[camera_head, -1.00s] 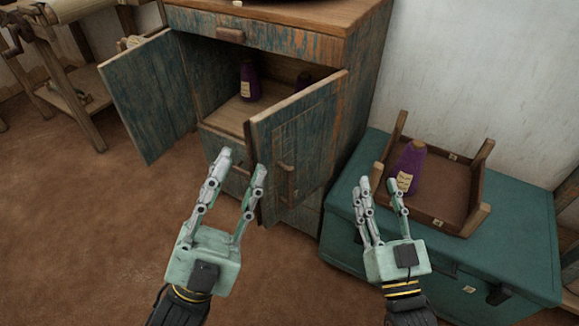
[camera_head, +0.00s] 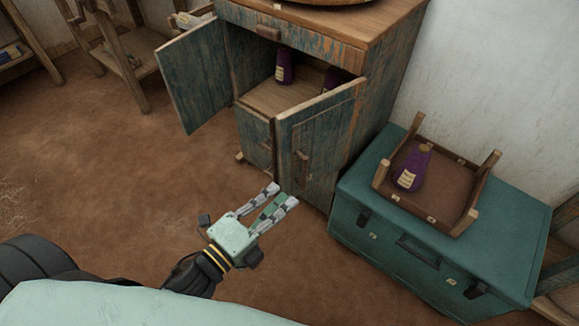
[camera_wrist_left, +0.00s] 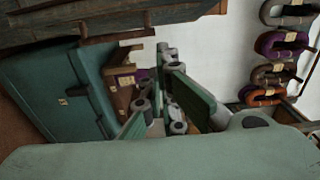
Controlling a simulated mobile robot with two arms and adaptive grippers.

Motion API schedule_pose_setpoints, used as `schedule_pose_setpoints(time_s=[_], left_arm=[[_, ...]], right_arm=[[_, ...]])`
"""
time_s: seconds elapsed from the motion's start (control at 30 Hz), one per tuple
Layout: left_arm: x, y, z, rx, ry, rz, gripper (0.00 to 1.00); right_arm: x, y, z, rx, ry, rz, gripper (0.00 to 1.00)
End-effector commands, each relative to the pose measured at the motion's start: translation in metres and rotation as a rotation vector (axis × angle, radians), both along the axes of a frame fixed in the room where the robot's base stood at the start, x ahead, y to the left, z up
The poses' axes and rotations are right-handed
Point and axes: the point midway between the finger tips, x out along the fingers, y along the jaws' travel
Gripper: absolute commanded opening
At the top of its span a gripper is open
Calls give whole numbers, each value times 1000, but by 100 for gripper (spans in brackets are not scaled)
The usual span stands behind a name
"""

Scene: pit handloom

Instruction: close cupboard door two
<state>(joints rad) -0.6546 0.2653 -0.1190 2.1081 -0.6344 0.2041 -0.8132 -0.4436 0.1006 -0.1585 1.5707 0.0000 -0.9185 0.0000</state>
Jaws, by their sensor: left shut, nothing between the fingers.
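The blue-green worn wooden cupboard (camera_head: 392,75) stands with both doors open. Its left door (camera_head: 197,72) swings out to the left. Its right door (camera_head: 318,143), with a wooden handle (camera_head: 301,163), stands out toward me. The frames do not show which is door two. My left gripper (camera_head: 285,193) is shut and empty, pointing right, with its fingertips near the lower front edge of the right door; I cannot tell whether they touch. The fingers also show in the left wrist view (camera_wrist_left: 170,85). My right gripper is out of view.
Yarn hanks (camera_wrist_left: 283,45) hang on the wall.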

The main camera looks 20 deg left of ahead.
Motion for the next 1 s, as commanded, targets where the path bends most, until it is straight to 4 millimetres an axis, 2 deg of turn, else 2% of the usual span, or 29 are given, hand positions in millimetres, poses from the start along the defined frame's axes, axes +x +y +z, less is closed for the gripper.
schedule_pose_setpoints(time_s=[0.1,0.37,0.4,0.5,0.63,1.0], left_arm=[[22,-9,2,0,-5,-2,0],[65,-26,2,-1,-5,-2,0],[69,-23,1,3,-3,-1,0],[77,-8,0,3,-1,-1,0],[85,2,1,-1,-2,-1,0],[88,7,1,-4,-1,-1,0]], right_arm=[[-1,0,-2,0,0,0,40],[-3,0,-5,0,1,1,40],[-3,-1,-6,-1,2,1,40],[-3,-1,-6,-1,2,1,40],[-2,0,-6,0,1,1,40],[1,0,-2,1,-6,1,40]])
